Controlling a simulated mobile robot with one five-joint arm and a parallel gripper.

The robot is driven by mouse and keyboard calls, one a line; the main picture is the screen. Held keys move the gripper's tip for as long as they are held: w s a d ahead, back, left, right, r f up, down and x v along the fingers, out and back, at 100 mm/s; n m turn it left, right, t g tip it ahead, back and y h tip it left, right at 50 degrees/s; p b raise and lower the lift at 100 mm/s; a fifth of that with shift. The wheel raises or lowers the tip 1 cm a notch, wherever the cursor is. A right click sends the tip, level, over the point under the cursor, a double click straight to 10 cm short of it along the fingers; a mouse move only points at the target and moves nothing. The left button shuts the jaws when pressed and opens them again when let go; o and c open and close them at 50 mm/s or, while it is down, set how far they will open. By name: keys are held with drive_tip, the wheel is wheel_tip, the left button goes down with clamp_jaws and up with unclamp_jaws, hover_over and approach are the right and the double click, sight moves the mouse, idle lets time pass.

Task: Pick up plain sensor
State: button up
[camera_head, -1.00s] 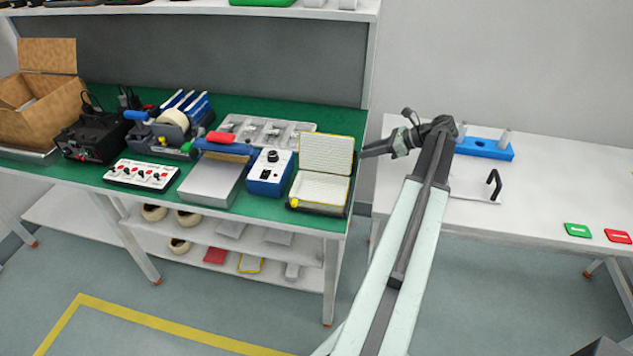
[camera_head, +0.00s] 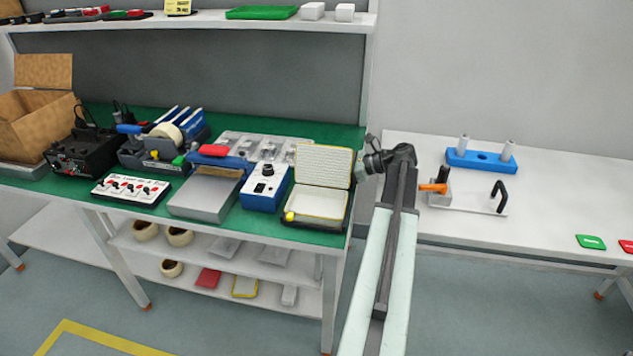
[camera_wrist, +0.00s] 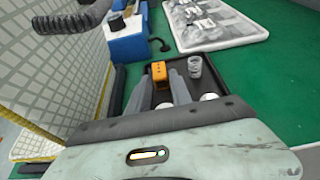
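In the wrist view, a small black tray (camera_wrist: 222,80) lies on the green mat beyond my gripper (camera_wrist: 162,84). It holds a small orange block (camera_wrist: 159,71), a grey ribbed cylinder (camera_wrist: 194,66) and a pale round-topped piece (camera_wrist: 209,97). I cannot tell which of these is the plain sensor. My two grey fingers are apart, with the orange block showing just beyond the gap. The cylinder stands right of the right finger. Nothing appears held. In the head view my gripper (camera_head: 368,158) is at the green bench's right end; the tray is hidden there.
An open yellow-edged case (camera_head: 322,172) stands left of my gripper, its ribbed lid (camera_wrist: 62,65) close in the wrist view. A blue control box (camera_head: 266,186) and a clear parts tray (camera_wrist: 215,22) are nearby. A white table (camera_head: 560,195) with a blue holder (camera_head: 480,159) is right.

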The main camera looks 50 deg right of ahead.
drive_tip(key=shift+w+a+f, duration=0.2)
drive_tip(key=shift+w, duration=0.1)
drive_tip(key=shift+r, duration=0.1)
clamp_jaws()
drive_tip(key=shift+r+p, duration=0.3)
drive_tip(key=shift+p, duration=0.1)
wheel_tip(320, 180, up, 3)
drive_tip(key=p, duration=0.3)
drive_tip(key=shift+r, duration=0.15)
drive_tip(key=w+d, duration=0.3)
drive_tip(key=d, duration=0.2)
drive_tip(key=w+d, duration=0.3)
drive_tip(key=d, duration=0.2)
drive_tip(key=w+d, duration=0.3)
drive_tip(key=d, duration=0.2)
drive_tip(key=shift+w+d, duration=0.2)
drive_tip(key=shift+w, duration=0.1)
